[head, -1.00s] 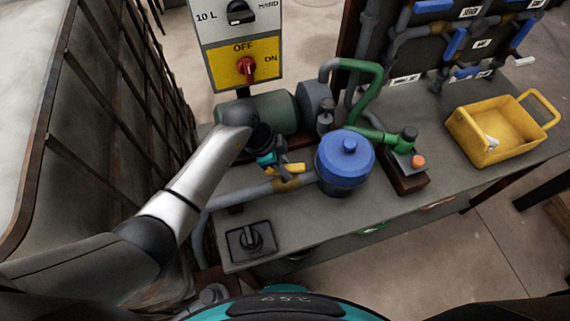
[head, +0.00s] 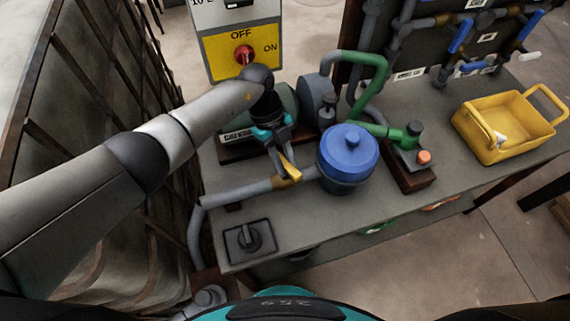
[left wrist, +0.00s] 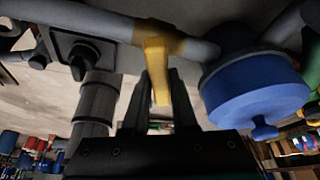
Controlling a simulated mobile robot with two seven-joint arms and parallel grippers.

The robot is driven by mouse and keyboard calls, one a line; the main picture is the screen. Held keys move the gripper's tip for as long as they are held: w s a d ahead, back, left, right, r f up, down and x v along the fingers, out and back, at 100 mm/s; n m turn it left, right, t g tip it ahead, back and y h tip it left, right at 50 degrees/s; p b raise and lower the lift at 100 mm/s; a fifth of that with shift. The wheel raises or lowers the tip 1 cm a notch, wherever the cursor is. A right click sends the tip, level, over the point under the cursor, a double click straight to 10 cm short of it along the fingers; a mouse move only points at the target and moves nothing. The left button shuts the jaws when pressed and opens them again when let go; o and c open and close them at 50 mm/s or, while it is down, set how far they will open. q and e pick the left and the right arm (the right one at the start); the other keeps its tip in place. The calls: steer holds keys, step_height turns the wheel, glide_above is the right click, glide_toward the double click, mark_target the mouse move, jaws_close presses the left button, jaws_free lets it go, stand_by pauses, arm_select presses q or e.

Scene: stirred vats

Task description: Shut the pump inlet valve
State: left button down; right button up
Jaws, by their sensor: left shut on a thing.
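The yellow valve handle (head: 290,170) sits on a brass valve body (head: 283,183) in the grey pipe left of the blue-lidded pot. It points across the pipe at a slant. My left gripper (head: 284,153) is shut on the handle's far end. In the left wrist view the yellow handle (left wrist: 160,80) runs between the fingers (left wrist: 158,95), and the brass body meets the pipe beyond them. The blue-lidded pot (head: 348,150) stands right of the valve and also shows in the left wrist view (left wrist: 255,88). My right gripper is not in view.
The green pump (head: 285,97) stands behind my gripper. A switch box with a red OFF/ON knob (head: 244,55) is at the back. A black knob plate (head: 249,240) lies front left.

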mark_target(285, 162)
arm_select(q)
steer(key=m+b, duration=0.1)
steer(key=m, duration=0.1)
steer(key=m+y+b, duration=0.1)
steer(key=m+b, duration=0.1)
steer(key=shift+f+m+g+y, duration=0.1)
steer(key=shift+m+g+y, duration=0.2)
steer(key=shift+g, duration=0.1)
stand_by(0.4)
steer(key=c, duration=0.7)
jaws_free()
step_height(285, 162, up, 20)
steer(key=p, duration=0.3)
